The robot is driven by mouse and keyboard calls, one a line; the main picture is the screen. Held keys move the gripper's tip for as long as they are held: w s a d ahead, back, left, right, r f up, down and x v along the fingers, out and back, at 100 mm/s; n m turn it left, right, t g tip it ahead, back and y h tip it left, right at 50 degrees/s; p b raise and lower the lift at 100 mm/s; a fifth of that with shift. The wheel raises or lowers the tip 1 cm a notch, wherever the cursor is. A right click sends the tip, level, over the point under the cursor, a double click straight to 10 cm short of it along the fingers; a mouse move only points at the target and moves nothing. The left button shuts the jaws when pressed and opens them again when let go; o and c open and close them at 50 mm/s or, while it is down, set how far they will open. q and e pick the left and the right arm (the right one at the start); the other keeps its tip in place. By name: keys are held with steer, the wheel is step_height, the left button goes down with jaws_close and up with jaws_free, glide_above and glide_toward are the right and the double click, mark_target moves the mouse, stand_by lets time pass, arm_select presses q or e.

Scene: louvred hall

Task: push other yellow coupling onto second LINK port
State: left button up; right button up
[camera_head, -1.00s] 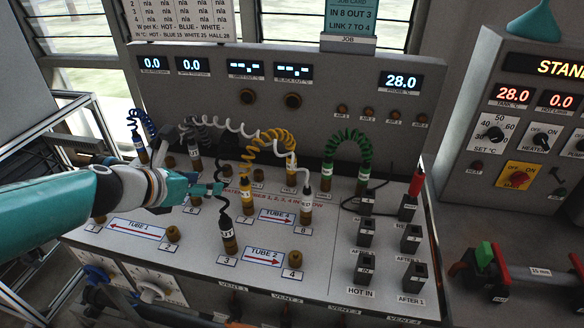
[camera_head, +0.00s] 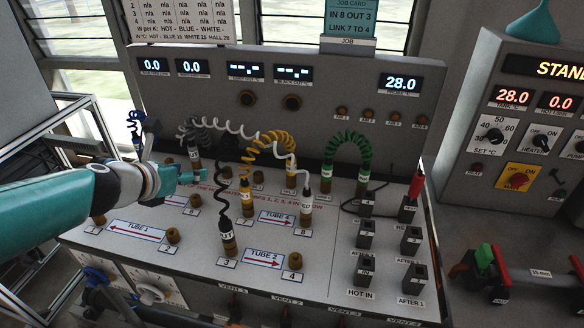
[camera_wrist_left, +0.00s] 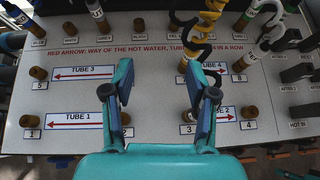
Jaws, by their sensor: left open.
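One yellow coupling (camera_head: 246,196) sits upright on a port in the middle of the panel. The other yellow coupling (camera_head: 291,180) stands farther back and to the right, at the other end of the yellow coiled hose (camera_head: 268,140). Port 4 (camera_head: 295,262), named on the job card's LINK line, is a bare brown stub at the panel's front. It also shows in the left wrist view (camera_wrist_left: 247,112). My left gripper (camera_head: 202,176) is open and empty, left of the first yellow coupling; its fingers also show in the wrist view (camera_wrist_left: 166,90). My right gripper is out of view.
A black coupling (camera_head: 227,238) stands on port 3, a white coupling (camera_head: 307,205) on port 8. The green hose (camera_head: 347,140) arches at right beside black blocks (camera_head: 365,235). The job card (camera_head: 352,17) reads IN 8 OUT 3, LINK 7 TO 4.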

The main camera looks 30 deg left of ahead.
mark_target(291, 167)
arm_select(q)
steer(key=w+a+r+n+y, duration=0.2)
steer(key=a+n+y, duration=0.15)
steer(key=a, duration=0.25)
steer(key=w+d+f+n+g+y+p, duration=0.1)
steer(key=w+f+n+y+p, duration=0.2)
steer(key=w, duration=0.7)
steer(key=w+d+f+m+h+p, duration=0.2)
steer(key=w+d+f, duration=0.25)
steer(key=d, duration=0.45)
steer(key=w+d+f+m+h+p, duration=0.2)
steer(key=w+d+f, duration=0.25)
steer(key=d, duration=0.55)
steer(key=shift+n, duration=0.25)
steer(key=shift+a+x, duration=0.1)
steer(key=shift+x, duration=2.25)
steer(key=shift+a+x, duration=0.15)
steer(key=shift+x, duration=2.25)
steer(key=shift+d+r+b, duration=0.1)
steer(key=shift+b, duration=0.25)
steer(key=shift+r, duration=0.1)
jaws_close()
